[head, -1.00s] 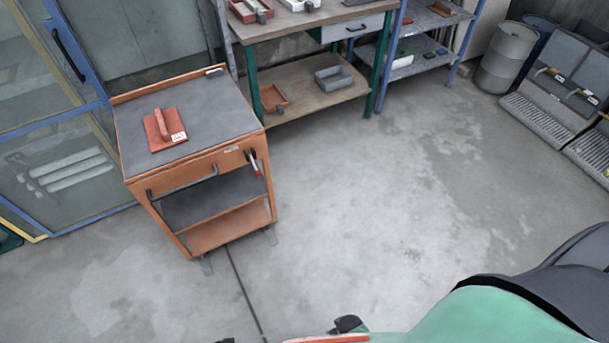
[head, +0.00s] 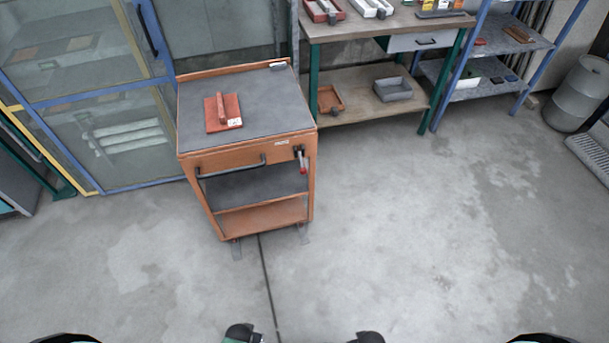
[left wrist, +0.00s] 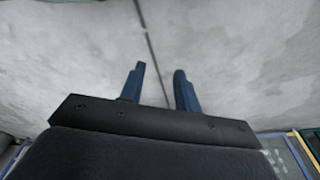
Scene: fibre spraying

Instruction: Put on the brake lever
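The orange cart (head: 248,144) has a grey top and stands on the floor left of the middle in the head view. The brake lever (head: 302,160), dark with a red tip, hangs at the right end of the cart's front, beside the dark handle (head: 230,168). Its position, on or off, is hard to tell at this size. My left gripper (left wrist: 160,78) is open and empty over bare floor in the left wrist view. In the head view, dark parts of mine show at the bottom edge, well short of the cart. The right fingers cannot be made out.
A red float (head: 223,112) lies on the cart top. A workbench (head: 350,100) with trays stands behind right, beside a blue-framed shelf (head: 470,90). A glazed blue-framed door (head: 120,130) is at the left. The floor before the cart is clear.

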